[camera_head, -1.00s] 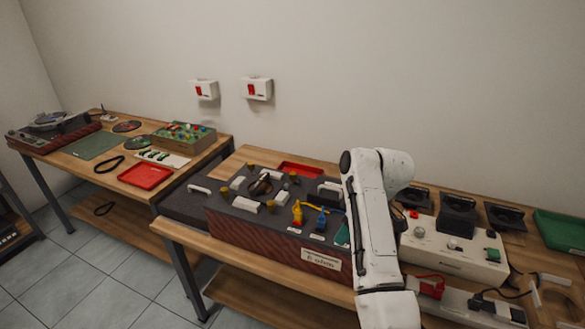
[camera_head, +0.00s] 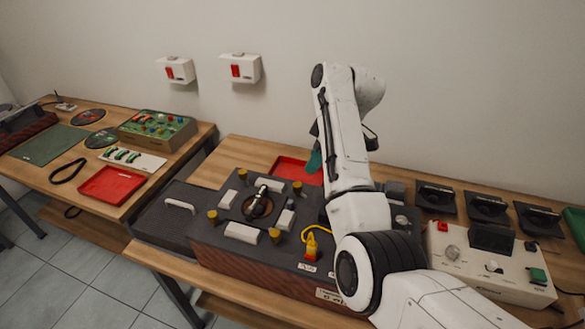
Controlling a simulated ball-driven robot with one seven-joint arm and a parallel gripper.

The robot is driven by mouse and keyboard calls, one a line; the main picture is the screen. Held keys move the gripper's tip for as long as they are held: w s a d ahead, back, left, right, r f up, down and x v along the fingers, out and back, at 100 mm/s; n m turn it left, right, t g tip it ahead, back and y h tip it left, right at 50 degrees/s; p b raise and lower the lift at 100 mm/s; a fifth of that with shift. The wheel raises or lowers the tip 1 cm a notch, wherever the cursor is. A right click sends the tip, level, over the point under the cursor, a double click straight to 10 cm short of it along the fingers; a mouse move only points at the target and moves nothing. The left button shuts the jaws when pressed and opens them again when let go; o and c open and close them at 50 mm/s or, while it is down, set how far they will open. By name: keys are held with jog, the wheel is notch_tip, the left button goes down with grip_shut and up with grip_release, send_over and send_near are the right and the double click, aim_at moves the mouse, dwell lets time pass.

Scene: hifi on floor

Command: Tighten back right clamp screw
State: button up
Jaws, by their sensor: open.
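A dark grey box with a reddish-brown front (camera_head: 228,258) stands on the wooden bench. Its top carries several brass screw knobs around a round fitting with a metal lever (camera_head: 257,203). The back right clamp screw (camera_head: 297,187) stands at the fitting's upper right, in clear view. Other knobs are the back left (camera_head: 243,175), front left (camera_head: 212,214) and front right (camera_head: 274,235). My gripper (camera_head: 316,161) is mostly hidden behind my arm; a teal part shows to the left of the arm and a dark part to the right. It is above and right of the back right screw, apart from it.
A red tray (camera_head: 292,168) lies behind the box. A yellow plug (camera_head: 311,244) stands on the box's right side, near my arm. A white control panel (camera_head: 480,262) and black holders (camera_head: 487,207) are at right. A side table with another red tray (camera_head: 112,184) is at left.

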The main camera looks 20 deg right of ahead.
aim_at(297, 184)
jog(key=x, duration=0.5)
jog(key=p+x, duration=0.1)
jog(key=x, duration=0.4)
jog(key=shift+w+a+f, duration=0.15)
jog(key=shift+w+f, duration=0.15)
jog(key=shift+w, duration=0.05)
grip_shut()
